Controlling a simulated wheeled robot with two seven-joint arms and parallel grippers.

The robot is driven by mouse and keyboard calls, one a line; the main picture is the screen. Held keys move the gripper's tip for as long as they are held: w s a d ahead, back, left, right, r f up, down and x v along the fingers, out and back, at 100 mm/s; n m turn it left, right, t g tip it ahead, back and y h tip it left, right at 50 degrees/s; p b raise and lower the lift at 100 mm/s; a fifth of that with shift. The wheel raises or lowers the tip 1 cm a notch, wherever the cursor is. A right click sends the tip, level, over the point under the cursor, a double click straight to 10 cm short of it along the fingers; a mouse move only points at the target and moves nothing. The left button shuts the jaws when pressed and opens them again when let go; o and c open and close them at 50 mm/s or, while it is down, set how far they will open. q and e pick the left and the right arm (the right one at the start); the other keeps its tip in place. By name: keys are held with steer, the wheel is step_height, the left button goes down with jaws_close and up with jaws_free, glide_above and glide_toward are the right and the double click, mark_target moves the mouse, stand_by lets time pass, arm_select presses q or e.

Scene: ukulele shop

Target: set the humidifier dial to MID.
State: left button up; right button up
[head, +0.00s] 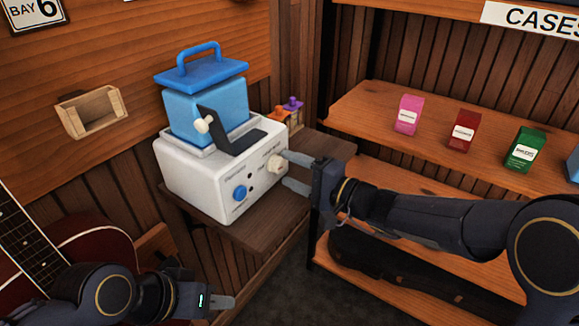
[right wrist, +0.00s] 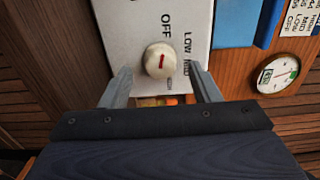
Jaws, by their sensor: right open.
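The humidifier (head: 180,184) is a white box with a blue tank and blue handled lid, on a small dark wooden stand. Its cream dial (head: 274,163) is on the front face. In the right wrist view the dial (right wrist: 155,62) has a short red mark, roughly in line with the OFF label (right wrist: 166,25); LOW and MID (right wrist: 188,68) are printed to the right. My right gripper (head: 291,171) is open just in front of the dial, its fingers either side of it in the wrist view; contact is unclear. My left gripper (head: 226,302) is low, away from the humidifier; its finger gap is unclear.
A blue knob (head: 239,193) is on the same face. A black bracket (head: 232,132) with a cream knob crosses the tank. A red-brown guitar (head: 70,228) is at left. Shelves (head: 365,107) with small boxes stand at right. A round gauge (right wrist: 278,75) shows in the wrist view.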

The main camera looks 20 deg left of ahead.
steer(key=shift+x, duration=0.8)
steer(key=c, duration=1)
